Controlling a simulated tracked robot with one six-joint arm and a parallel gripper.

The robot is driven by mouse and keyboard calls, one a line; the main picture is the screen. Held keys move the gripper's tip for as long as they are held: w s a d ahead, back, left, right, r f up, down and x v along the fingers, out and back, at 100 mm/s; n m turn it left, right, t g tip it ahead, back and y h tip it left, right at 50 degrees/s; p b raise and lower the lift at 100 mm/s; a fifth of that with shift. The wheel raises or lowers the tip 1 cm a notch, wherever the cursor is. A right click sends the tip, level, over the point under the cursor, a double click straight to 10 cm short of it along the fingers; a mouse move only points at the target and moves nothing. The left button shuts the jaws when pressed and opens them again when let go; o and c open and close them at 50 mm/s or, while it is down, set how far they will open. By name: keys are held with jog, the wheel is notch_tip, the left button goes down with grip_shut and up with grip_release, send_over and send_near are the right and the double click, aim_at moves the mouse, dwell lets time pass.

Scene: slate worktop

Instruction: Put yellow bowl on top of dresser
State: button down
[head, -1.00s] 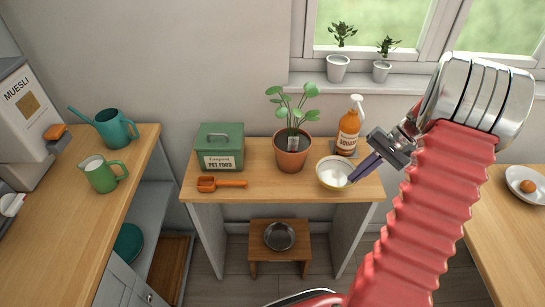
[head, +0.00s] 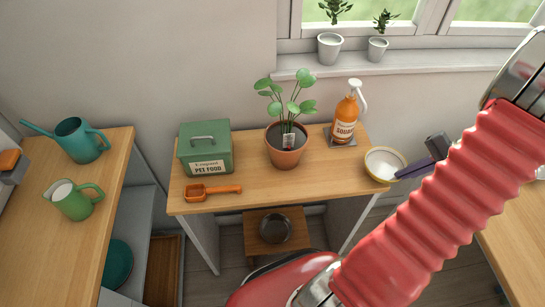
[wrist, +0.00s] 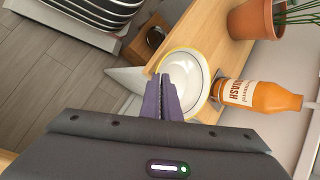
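The yellow bowl (head: 385,160), pale inside with a yellow rim, is at the right end of the wooden table and reaches past its edge. It appears raised. My gripper (head: 403,173) reaches it from the right, with its purple fingers at the rim. In the wrist view the bowl (wrist: 192,72) sits at the tips of my gripper (wrist: 163,82), whose fingers are close together with the rim between them. The fingers hide part of the bowl. I cannot tell which furniture is the dresser.
On the table (head: 250,190) stand a green pet food tin (head: 204,148), an orange scoop (head: 212,193), a potted plant (head: 286,145) and an orange squash bottle (head: 344,120). A left counter (head: 95,205) holds a watering can (head: 82,142) and green jug (head: 73,200). A stool (head: 275,235) stands below.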

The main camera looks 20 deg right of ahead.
jog(key=shift+w+a, duration=0.15)
jog(key=shift+w, duration=0.1)
jog(key=shift+w+a, duration=0.2)
jog(key=shift+a, duration=0.1)
jog(key=w+a, duration=0.2)
jog(key=a, duration=0.1)
jog(key=w+a, duration=0.3)
jog(key=a, duration=0.1)
jog(key=w+a, duration=0.2)
jog(key=a, duration=0.1)
jog(key=shift+w+a, duration=0.35)
jog(key=shift+w, duration=0.05)
jog(key=shift+w+a, duration=0.2)
jog(key=shift+a, duration=0.1)
jog(key=w+a, duration=0.2)
jog(key=shift+a, duration=0.4)
jog(key=shift+s+d+f, duration=0.1)
jog(key=shift+f, duration=0.65)
